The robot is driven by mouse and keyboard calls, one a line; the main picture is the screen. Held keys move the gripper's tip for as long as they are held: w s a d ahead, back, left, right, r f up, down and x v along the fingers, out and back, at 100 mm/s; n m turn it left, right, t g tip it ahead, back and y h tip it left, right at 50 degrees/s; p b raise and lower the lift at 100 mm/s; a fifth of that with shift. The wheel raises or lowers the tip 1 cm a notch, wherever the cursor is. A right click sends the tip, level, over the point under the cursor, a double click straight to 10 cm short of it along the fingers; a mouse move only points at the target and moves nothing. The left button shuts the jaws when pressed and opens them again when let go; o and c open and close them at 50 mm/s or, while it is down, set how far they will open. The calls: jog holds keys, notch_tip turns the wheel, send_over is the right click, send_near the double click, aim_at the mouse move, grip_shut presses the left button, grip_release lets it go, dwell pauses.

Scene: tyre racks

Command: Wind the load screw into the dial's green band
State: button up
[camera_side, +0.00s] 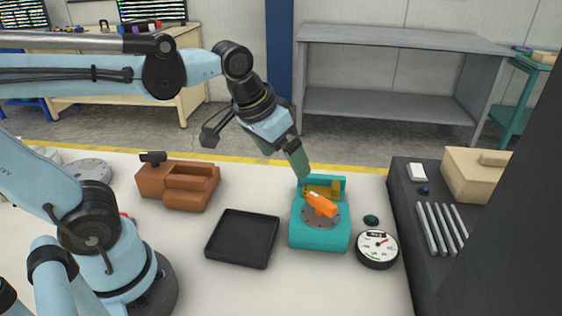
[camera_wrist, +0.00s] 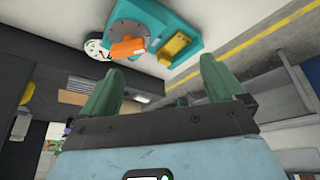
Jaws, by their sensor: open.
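A teal fixture (camera_side: 318,238) stands on the white table, with a round grey plate and a brass-coloured block on it. An orange handle (camera_side: 321,204) lies across the plate, apparently the load screw's; it also shows in the wrist view (camera_wrist: 127,48). A round dial (camera_side: 377,249) with a white face stands just right of the fixture. Its red needle points up and right; green marks show near the lower part of the face. My gripper (camera_side: 286,164) is open and empty, above and behind the fixture's left side. Its green fingers show apart in the wrist view (camera_wrist: 160,88).
An empty black tray (camera_side: 242,238) lies left of the fixture, with a brown block-like holder (camera_side: 178,186) behind it. A dark bench (camera_side: 405,215) with several grey rods stands at the right. A small dark knob (camera_side: 371,220) sits between fixture and bench.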

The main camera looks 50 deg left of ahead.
aim_at(323, 200)
jog(key=w+d+r+g, duration=0.4)
jog(key=w+d+g, duration=0.1)
jog(key=d, duration=0.1)
jog(key=shift+n, duration=0.4)
notch_tip(323, 200, down, 12)
jog(key=shift+w+d+f, duration=0.1)
jog(key=shift+w, duration=0.05)
jog(key=shift+c, duration=0.2)
jog(key=c, duration=1)
